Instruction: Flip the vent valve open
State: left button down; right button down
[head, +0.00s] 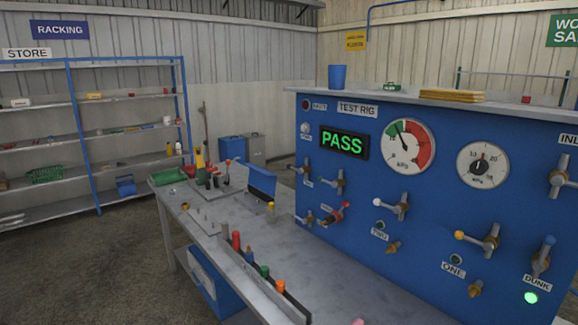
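The blue test rig panel (420,265) stands on the right side of the head view, with several valves on its face. A red-handled valve (335,214) is at its lower left, its handle slanting up to the right. A small label beside it is too small to read, so I cannot tell for sure which valve is the vent. Other valves have a white-tipped handle (393,206), a yellow-tipped handle (480,240) and a blue-tipped handle (543,256). A lit display (343,144) reads PASS. Neither of my grippers is in view.
A grey workbench (340,275) runs along the panel's front, with a rack of coloured-top tools (262,272), a blue box (262,181) and a green tray (168,177) on it. Shelving (90,150) stands at the left. The floor between is open.

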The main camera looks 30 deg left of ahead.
aim_at(300, 171)
jog(key=i+j, duration=0.15)
jog(key=j, duration=0.3)
jog(key=i+j, duration=0.1)
jog(key=j, duration=0.35)
jog(key=i+j+z, duration=0.1)
jog(key=j, duration=0.35)
jog(key=i+j, duration=0.15)
jog(key=j, duration=0.3)
jog(key=i+j, duration=0.1)
jog(key=j, duration=0.35)
jog(key=i+j, duration=0.15)
jog(key=j, duration=0.3)
jog(key=i+j+z, duration=0.1)
jog(key=j, duration=0.4)
jog(key=i+j, duration=0.1)
jog(key=j, duration=0.35)
